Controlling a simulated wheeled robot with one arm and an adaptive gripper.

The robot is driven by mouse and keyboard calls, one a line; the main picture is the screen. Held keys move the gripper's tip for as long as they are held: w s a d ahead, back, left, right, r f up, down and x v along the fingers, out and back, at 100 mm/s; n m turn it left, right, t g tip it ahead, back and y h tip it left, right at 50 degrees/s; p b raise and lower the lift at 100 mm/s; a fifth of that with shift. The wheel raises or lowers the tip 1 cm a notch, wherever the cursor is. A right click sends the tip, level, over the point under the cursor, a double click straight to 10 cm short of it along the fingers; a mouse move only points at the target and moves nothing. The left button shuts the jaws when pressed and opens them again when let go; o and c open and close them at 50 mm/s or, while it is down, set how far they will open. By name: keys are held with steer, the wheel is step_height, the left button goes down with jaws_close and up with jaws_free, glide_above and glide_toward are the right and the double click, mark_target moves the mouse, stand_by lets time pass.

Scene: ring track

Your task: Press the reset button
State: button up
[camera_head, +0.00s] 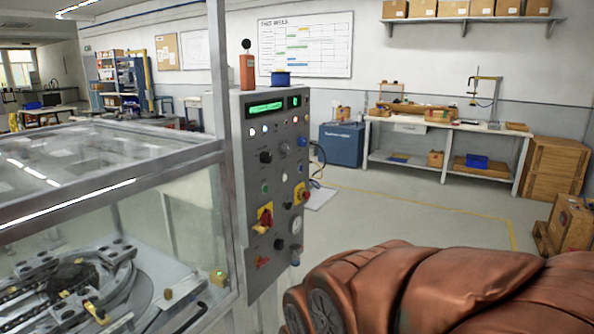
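A grey control panel (270,180) stands upright at the middle left, at the corner of a glass-walled machine (110,200). The labels are too small to read, so I cannot tell which one is the reset button. My gripper is not in view. A copper-coloured shape, seemingly part of my arm, fills the lower right.
Clear floor lies between the panel and a workbench (408,125) at the back right. A blue cabinet (341,145) stands behind the panel. Wooden crates (553,168) stand at the right. The ring track (75,283) lies inside the machine.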

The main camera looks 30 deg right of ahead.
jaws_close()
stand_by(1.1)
